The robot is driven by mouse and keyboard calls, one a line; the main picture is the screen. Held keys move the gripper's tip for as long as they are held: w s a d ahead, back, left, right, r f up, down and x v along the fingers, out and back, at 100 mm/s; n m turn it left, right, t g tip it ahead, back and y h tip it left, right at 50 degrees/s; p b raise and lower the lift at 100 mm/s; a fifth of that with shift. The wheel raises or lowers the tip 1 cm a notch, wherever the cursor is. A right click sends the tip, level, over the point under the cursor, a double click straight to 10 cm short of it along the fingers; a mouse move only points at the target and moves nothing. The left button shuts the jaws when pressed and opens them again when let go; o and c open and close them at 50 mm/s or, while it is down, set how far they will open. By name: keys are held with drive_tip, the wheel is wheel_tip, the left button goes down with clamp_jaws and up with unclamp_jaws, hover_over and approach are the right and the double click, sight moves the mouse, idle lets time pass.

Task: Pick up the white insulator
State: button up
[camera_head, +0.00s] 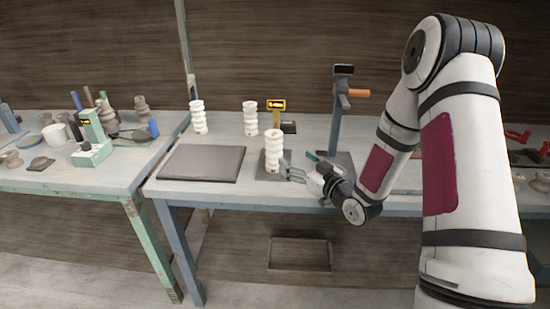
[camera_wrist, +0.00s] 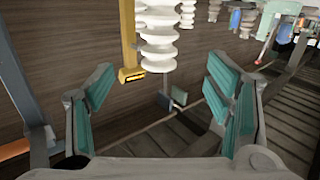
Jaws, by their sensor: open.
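A white ribbed insulator (camera_head: 273,148) stands upright at the front of the table, in front of a yellow display post (camera_head: 277,106). Two similar white insulators stand farther back, one at the middle (camera_head: 250,117) and one to the left (camera_head: 198,117). My gripper (camera_head: 287,170) is open and empty, low and just right of the front insulator. In the wrist view, the nearest insulator (camera_wrist: 159,42) hangs in from the top, centred ahead of the gap between the teal-padded fingers (camera_wrist: 160,92). It seems to lie beyond the fingertips. Contact in the head view is unclear.
A dark flat plate (camera_head: 203,163) lies left of the front insulator. A grey stand (camera_head: 337,115) with an orange handle rises to the right, behind my arm. A side table on the left holds a green device (camera_head: 91,138), a white cup (camera_head: 55,136) and tools.

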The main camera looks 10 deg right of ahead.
sight(279, 149)
drive_tip(key=shift+t+y, duration=0.3)
drive_tip(key=x, duration=0.4)
drive_tip(key=f+x, duration=0.1)
drive_tip(key=x, duration=0.2)
drive_tip(key=shift+a, duration=0.1)
drive_tip(key=shift+x, duration=3.05)
drive_tip(key=shift+f, duration=0.1)
drive_tip(key=shift+c, duration=0.3)
clamp_jaws()
